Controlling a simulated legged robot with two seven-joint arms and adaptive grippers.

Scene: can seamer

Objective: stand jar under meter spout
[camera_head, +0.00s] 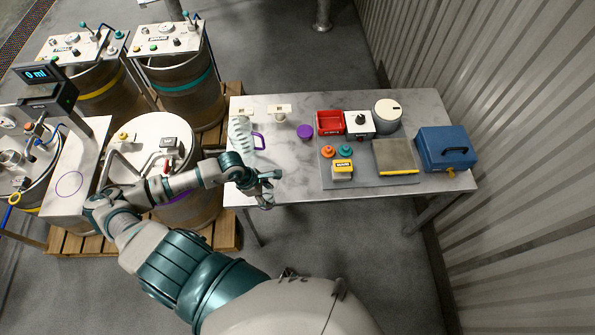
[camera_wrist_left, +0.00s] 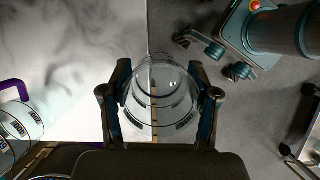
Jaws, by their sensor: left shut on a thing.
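My left gripper (camera_head: 266,190) is over the front left part of the table. In the left wrist view its fingers (camera_wrist_left: 160,100) are shut on the sides of a clear glass jar (camera_wrist_left: 155,88) with dark label marks. In the head view the jar is hard to make out against the gripper. The meter (camera_head: 38,73) stands at the far left and reads 0 ml. Its spout cannot be clearly made out. A pale plate (camera_head: 85,150) with a purple ring (camera_head: 69,184) lies in front of the meter.
A clear jug (camera_head: 240,135) with a purple handle stands at the table's left end, close to my gripper. Steel drums (camera_head: 185,95) on pallets fill the left. A red bin (camera_head: 330,122), grey mat (camera_head: 350,178) and blue case (camera_head: 446,149) occupy the table's right.

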